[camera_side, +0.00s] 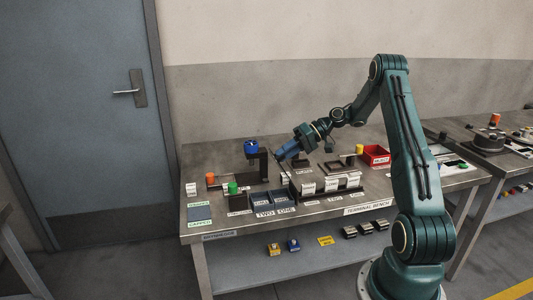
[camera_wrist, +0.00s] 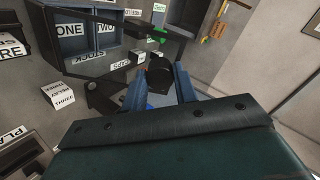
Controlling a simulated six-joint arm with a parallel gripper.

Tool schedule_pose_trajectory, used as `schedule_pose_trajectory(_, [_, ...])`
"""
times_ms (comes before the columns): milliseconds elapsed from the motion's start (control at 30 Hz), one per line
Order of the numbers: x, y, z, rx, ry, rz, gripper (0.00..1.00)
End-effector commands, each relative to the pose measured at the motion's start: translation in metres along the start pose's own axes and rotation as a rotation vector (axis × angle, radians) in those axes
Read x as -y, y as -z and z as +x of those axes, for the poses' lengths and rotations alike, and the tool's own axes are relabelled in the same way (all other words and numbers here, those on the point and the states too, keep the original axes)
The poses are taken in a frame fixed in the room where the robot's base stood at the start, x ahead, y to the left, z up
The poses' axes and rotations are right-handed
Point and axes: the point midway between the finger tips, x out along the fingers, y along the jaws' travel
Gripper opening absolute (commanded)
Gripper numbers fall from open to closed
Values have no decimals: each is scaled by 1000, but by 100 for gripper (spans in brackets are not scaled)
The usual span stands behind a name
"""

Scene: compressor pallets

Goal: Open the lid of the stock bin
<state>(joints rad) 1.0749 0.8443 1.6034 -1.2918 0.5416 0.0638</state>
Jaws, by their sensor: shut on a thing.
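My gripper (camera_side: 282,155) is low over the middle of the bench, behind the two-compartment tray. In the wrist view its blue fingers (camera_wrist: 159,90) are closed around a dark rounded knob-like piece (camera_wrist: 159,72). A dark flat part (camera_wrist: 106,97) lies just left of the fingers; I cannot tell whether it is the stock bin's lid. A STOCK label (camera_wrist: 82,57) lies beside the dark tray marked ONE and TWO (camera_wrist: 93,34). The tray also shows in the side view (camera_side: 271,198). The fingers hide the lower part of the knob.
A dark upright stand with a blue piece on top (camera_side: 251,146) is left of my gripper. A green piece (camera_side: 233,187) and an orange piece (camera_side: 210,178) are farther left. White blocks (camera_side: 331,183) stand in front. A red bin (camera_side: 376,155) is at the right.

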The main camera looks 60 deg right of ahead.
Motion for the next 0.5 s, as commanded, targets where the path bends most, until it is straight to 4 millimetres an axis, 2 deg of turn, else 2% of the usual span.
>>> schedule_pose_trajectory(500, [-1,0,-5,-19,33,-2,0])
